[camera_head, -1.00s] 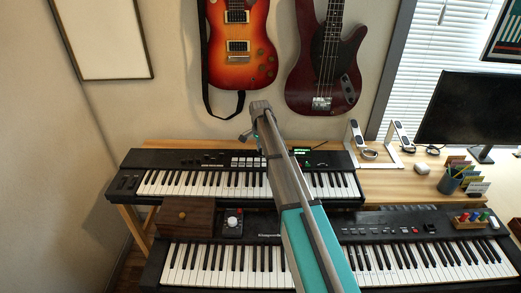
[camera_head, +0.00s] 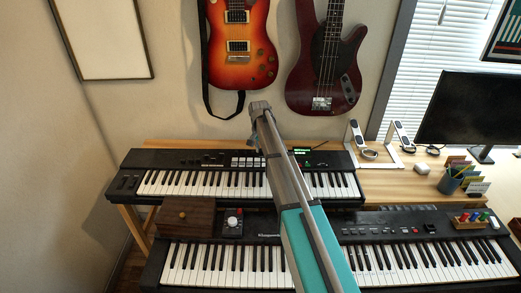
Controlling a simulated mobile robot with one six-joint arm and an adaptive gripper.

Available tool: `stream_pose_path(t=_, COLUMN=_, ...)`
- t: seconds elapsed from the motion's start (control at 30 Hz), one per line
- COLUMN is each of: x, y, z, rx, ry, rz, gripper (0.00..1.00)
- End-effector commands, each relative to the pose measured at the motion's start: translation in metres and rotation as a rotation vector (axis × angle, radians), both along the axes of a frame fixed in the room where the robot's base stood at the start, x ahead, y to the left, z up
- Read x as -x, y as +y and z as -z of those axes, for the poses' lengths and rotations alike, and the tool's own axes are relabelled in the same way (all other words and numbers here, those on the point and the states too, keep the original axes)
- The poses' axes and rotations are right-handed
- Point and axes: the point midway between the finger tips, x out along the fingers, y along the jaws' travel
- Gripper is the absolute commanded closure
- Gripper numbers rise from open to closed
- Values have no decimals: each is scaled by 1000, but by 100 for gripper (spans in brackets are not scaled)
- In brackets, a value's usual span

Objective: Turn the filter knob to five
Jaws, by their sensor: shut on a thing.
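My gripper (camera_head: 256,138) hangs at the far end of my grey and teal arm, over the back control panel of the upper black keyboard (camera_head: 130,172). Its fingers are shut and point down to the panel. They are small, and the arm partly covers them. The filter knob is hidden between the fingers, so its pointer and scale cannot be read. The panel has small dark controls to the left of my gripper, light buttons (camera_head: 240,162) below it and a lit green display (camera_head: 302,150) to the right.
A lower keyboard (camera_head: 390,232) stands in front, with a wooden box (camera_head: 186,216) and a small black unit with a white knob (camera_head: 233,222) on its left end. Two guitars (camera_head: 238,45) hang behind. A monitor (camera_head: 470,108) and headphone stand (camera_head: 385,150) are at right.

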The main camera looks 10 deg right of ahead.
Motion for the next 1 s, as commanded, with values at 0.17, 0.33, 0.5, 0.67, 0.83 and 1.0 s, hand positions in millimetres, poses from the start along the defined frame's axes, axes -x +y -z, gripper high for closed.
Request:
stream_pose_path(t=0.17, x=-1, y=1, z=0, rx=-2, ry=-3, rz=-161, gripper=100)
stream_pose_path(t=0.33, x=-1, y=1, z=0, rx=-1, ry=-4, rz=-293, gripper=100)
stream_pose_path(t=0.5, x=-1, y=1, z=0, rx=0, ry=-4, rz=-388, gripper=100)
stream_pose_path(t=0.67, x=-1, y=1, z=0, rx=0, ry=-4, rz=-439, gripper=100)
stream_pose_path(t=0.83, x=-1, y=1, z=0, rx=0, ry=-4, rz=-458, gripper=100)
stream_pose_path(t=1.0, x=-1, y=1, z=0, rx=0, ry=-4, rz=-459, gripper=100)
